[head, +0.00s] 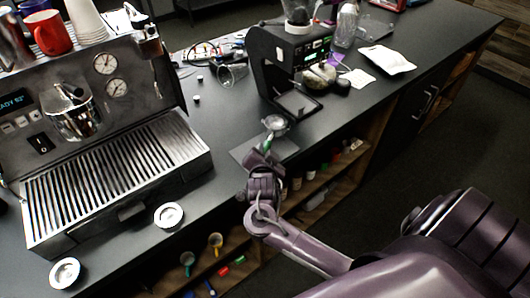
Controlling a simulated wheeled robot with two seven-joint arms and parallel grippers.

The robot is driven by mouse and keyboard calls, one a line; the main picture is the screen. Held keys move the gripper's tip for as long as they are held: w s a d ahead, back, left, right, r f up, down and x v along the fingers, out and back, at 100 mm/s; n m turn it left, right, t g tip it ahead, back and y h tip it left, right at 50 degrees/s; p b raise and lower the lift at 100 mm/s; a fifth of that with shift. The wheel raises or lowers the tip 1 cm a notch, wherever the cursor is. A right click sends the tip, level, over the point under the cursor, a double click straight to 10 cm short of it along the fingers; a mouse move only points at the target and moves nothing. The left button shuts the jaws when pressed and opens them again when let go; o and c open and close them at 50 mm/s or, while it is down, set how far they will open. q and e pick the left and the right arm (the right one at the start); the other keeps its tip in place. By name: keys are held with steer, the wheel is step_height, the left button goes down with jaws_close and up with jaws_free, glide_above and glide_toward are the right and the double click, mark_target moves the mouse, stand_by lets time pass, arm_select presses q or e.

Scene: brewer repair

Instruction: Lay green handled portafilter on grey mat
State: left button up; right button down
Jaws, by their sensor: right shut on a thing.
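The portafilter with the green handle (275,123) is in my right gripper (265,165). Its round metal head points away from me, toward the grinder, and a bit of green handle shows just above the jaws. The right gripper is shut on the handle and hides most of it. The grey mat (240,155) lies on the dark counter under and around the portafilter, partly hidden by the gripper and wrist. I cannot tell whether the portafilter touches the mat. My left gripper is not in view.
The espresso machine (110,170) with its slatted drip tray stands at left. A black grinder (285,65) stands behind the mat. Two white saucer-like dishes (168,215) sit near the counter's front edge. Open shelves (320,185) hold small items below. A clear jug (232,75) lies farther back.

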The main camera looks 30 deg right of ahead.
steer(key=shift+f, duration=0.25)
steer(key=c, duration=1.1)
jaws_free()
steer(key=shift+o, duration=0.3)
steer(key=shift+a+f, duration=0.1)
